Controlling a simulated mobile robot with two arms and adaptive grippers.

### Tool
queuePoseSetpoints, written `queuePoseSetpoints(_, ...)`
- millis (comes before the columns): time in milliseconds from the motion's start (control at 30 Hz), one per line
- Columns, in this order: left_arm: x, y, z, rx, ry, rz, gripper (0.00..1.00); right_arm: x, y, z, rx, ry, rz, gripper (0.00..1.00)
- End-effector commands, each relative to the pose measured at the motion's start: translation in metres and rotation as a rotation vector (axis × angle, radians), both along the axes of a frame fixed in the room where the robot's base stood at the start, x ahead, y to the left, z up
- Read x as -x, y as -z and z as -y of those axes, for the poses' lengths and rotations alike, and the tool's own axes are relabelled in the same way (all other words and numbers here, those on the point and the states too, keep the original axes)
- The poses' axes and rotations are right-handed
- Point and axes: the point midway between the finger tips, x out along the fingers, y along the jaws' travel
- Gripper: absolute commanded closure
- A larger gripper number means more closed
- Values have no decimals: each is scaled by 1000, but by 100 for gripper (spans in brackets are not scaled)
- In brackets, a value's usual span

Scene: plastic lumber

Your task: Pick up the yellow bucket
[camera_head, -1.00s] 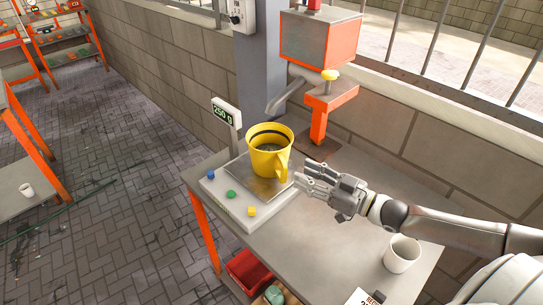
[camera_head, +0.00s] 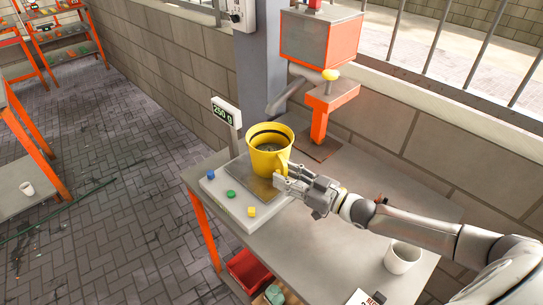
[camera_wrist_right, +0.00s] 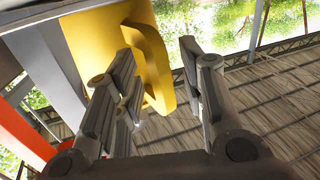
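The yellow bucket (camera_head: 264,157), with a dark band inside its rim and a handle (camera_head: 283,163) facing my right arm, stands upright on the metal plate of a scale (camera_head: 228,200). The scale's display (camera_head: 224,112) reads 250 g. My right gripper (camera_head: 283,182) is at the handle side, just above the table. In the right wrist view the gripper (camera_wrist_right: 157,60) is open, and the bucket's handle (camera_wrist_right: 157,75) shows between its spread fingers. I cannot tell whether a finger touches it. My left gripper is not in view.
A white cup (camera_head: 401,258) stands on the table (camera_head: 330,245) beneath my right forearm. An orange and grey press (camera_head: 320,95) is behind the scale. A wall with bars lies beyond. Open paved floor is at left.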

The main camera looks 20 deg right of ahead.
Motion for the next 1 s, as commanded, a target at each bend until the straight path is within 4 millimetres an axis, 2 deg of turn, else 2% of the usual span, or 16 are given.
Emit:
queuePoseSetpoints(167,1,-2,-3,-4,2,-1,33,-10,-1,-6,0,0,0,63)
queuePoseSetpoints(433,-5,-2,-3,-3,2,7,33,-10,0,-6,0,-1,0,63)
queuePoseSetpoints(733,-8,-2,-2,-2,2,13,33,-10,0,-6,1,-1,-1,100)
queuePoseSetpoints(1000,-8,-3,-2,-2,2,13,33,-11,-2,-6,-1,-1,3,100)
